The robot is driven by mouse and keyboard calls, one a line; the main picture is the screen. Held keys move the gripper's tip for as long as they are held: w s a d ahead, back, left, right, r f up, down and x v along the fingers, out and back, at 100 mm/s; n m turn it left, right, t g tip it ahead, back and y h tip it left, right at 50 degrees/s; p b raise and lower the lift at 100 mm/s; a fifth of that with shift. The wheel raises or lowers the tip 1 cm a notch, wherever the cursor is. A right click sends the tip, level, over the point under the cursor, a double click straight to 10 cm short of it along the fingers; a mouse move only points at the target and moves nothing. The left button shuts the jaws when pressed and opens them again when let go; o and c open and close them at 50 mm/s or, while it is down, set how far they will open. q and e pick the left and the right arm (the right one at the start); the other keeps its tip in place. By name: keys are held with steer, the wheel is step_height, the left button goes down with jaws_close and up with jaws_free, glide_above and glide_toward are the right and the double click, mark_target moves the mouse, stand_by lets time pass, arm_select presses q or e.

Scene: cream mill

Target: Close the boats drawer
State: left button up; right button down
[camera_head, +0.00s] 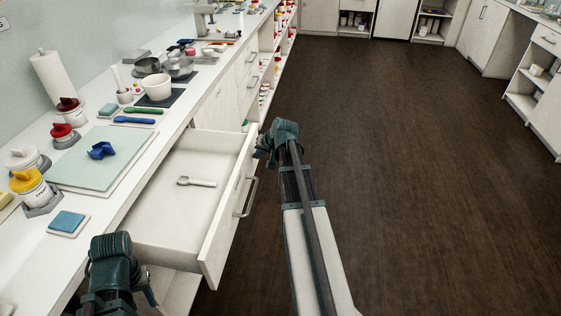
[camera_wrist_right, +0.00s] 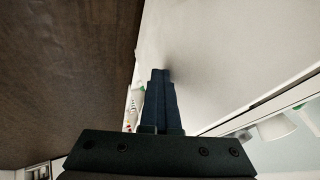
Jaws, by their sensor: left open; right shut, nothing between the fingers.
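A white drawer (camera_head: 213,235) stands pulled out from the counter on the left, with a metal bar handle (camera_head: 246,198) on its front. A small pale scoop or spoon (camera_head: 196,182) lies in it. No label is readable on this drawer. My right gripper (camera_head: 260,152) is at the far end of the drawer front, near its top edge; I cannot tell if it touches. In the right wrist view its fingers (camera_wrist_right: 160,76) are shut and empty against a pale surface. My left gripper (camera_head: 150,291) is open and empty near the drawer's near side, partly hidden by its wrist.
The countertop (camera_head: 186,100) holds a green board (camera_head: 97,160), a white bowl (camera_head: 157,87), a paper towel roll (camera_head: 54,78) and several jars. Open shelves (camera_head: 268,72) with small items stand beyond the drawer. The dark floor (camera_head: 420,180) to the right is clear.

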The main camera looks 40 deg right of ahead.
steer(key=w+a, duration=0.5)
steer(key=w, duration=0.1)
steer(key=w+a, duration=0.6)
steer(key=w, duration=0.1)
steer(key=w+a, duration=0.6)
steer(key=shift+w, duration=0.2)
arm_select(q)
steer(key=shift+s, duration=0.35)
arm_select(e)
steer(key=shift+w+a, duration=0.15)
steer(key=shift+a, duration=0.1)
steer(key=shift+w, duration=0.1)
arm_select(q)
steer(key=shift+d, duration=0.1)
